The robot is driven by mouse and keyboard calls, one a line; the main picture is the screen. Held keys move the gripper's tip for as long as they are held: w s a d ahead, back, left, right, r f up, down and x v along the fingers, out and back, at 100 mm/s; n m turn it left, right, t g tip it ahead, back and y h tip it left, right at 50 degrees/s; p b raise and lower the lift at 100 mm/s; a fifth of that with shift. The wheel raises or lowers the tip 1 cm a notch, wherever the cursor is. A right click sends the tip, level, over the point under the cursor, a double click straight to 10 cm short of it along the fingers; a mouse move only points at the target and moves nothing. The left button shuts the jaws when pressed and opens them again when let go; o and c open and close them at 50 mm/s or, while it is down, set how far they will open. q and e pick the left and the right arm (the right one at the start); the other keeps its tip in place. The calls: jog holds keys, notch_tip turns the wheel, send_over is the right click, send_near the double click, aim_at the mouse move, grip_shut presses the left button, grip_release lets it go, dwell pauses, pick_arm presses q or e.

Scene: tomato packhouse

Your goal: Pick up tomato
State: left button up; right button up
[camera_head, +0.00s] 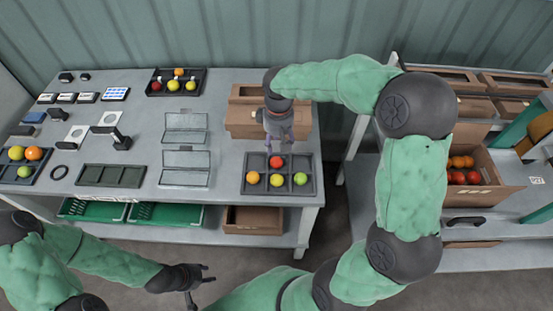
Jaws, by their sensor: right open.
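A dark tray (314,186) with compartments lies near the right end of the grey table. It holds a red tomato (276,161) in the back middle compartment. An orange tomato (253,178), a yellow tomato (276,180) and a green tomato (300,178) sit in the front row. My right gripper (279,147) points down, open, just behind and above the red tomato, apart from it as far as I can see. My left gripper (203,286) is low in front of the table, open and empty, away from the tomatoes.
A cardboard box (240,120) stands behind my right gripper. Two clear containers (185,165) lie left of the tray. Another tomato tray (197,89) is at the back and one (42,171) at the far left. A shelf with a tomato crate (490,197) stands at right.

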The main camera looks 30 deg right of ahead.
jog(key=b, duration=0.1)
send_over(276, 160)
jog(key=f, duration=0.4)
jog(key=shift+s+d+f, duration=0.15)
jog(key=shift+d, duration=0.15)
jog(key=f+b, duration=0.1)
jog(key=f, duration=0.1)
jog(key=f+b, duration=0.2)
jog(key=f, duration=0.1)
jog(key=shift+w+a, duration=0.2)
jog(key=c, duration=0.6)
